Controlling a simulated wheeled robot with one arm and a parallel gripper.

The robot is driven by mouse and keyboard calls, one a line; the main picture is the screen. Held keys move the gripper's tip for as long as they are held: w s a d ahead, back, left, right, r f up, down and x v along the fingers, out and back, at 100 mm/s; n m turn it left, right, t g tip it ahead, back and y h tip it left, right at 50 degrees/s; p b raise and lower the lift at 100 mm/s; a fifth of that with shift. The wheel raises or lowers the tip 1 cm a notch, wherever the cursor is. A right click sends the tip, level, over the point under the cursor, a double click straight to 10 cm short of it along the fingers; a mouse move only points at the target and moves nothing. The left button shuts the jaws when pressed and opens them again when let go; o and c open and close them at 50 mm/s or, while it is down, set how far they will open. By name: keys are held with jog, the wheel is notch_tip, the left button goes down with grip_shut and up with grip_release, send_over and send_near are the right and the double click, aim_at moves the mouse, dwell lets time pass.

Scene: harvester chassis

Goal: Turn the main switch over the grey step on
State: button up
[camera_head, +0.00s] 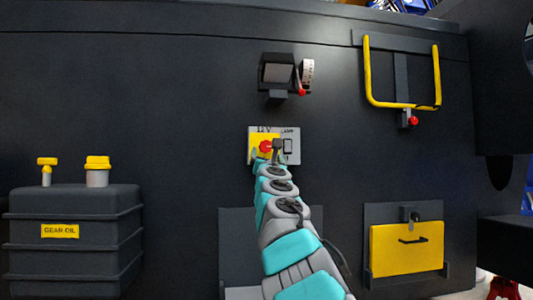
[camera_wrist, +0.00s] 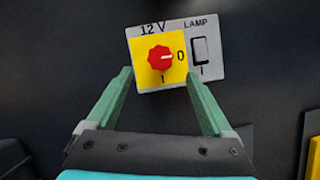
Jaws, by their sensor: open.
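The main switch is a red rotary knob (camera_head: 265,146) on a yellow plate marked 12 V, on the dark chassis wall; it also shows in the wrist view (camera_wrist: 160,58). Its white mark points right, towards the 0; the I is below the knob. My gripper (camera_wrist: 158,77) is open, with its green fingers to the lower left and lower right of the knob, apart from it and empty. In the head view my gripper (camera_head: 269,157) covers the lower part of the switch panel. The grey step (camera_head: 243,293) shows at the bottom edge, partly hidden by my arm.
A white LAMP rocker switch (camera_wrist: 199,50) sits right of the knob on the same panel. A work lamp (camera_head: 277,73) juts out above. A gear oil tank (camera_head: 75,255) stands left; a yellow box (camera_head: 406,248) and yellow handle (camera_head: 368,75) are right.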

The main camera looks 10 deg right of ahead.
aim_at(266, 147)
jog(key=p+x, duration=0.2)
jog(key=x, duration=0.1)
jog(key=shift+w+r, duration=0.1)
jog(key=shift+r, duration=0.05)
jog(key=p+x, duration=0.3)
jog(key=shift+r, duration=0.1)
jog(key=shift+w+d+r+p, duration=0.1)
jog(key=shift+w+p, duration=0.4)
jog(key=shift+w, duration=0.15)
jog(key=shift+c, duration=0.2)
grip_shut()
